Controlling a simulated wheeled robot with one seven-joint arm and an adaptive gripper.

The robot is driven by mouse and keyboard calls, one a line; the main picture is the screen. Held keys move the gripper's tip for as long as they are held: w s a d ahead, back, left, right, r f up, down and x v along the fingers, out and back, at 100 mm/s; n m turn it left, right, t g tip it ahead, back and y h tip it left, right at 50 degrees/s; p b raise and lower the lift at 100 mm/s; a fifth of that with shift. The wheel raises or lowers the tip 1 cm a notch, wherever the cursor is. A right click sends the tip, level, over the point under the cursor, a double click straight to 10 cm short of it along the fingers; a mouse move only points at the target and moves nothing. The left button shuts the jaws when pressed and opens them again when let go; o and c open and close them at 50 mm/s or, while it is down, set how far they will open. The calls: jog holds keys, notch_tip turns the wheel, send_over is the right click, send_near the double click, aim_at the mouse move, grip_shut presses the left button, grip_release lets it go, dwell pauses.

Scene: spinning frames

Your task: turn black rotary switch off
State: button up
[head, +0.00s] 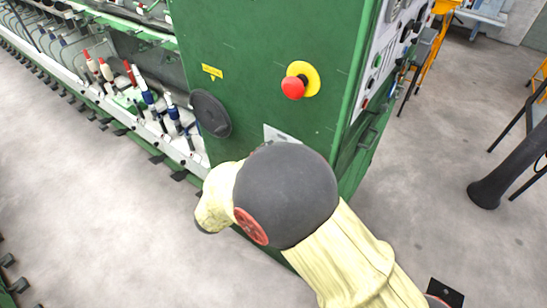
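A green machine cabinet (255,50) stands ahead of me. Its right side carries a pale control panel (378,58), seen at a steep angle. Small dark knobs (406,31) and coloured buttons sit on it. I cannot tell which of them is the black rotary switch, or how it is turned. My arm, in a cream sleeve with a dark round joint, covers the lower middle of the view in front of the cabinet. My gripper does not show, so its opening and anything in it are hidden.
A red emergency button (293,88) on a yellow base and a black disc (211,114) are on the cabinet front. Spinning bobbins (149,95) line the machine at left. A dark post (500,180) stands at right. Grey floor (90,215) is open at lower left and right.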

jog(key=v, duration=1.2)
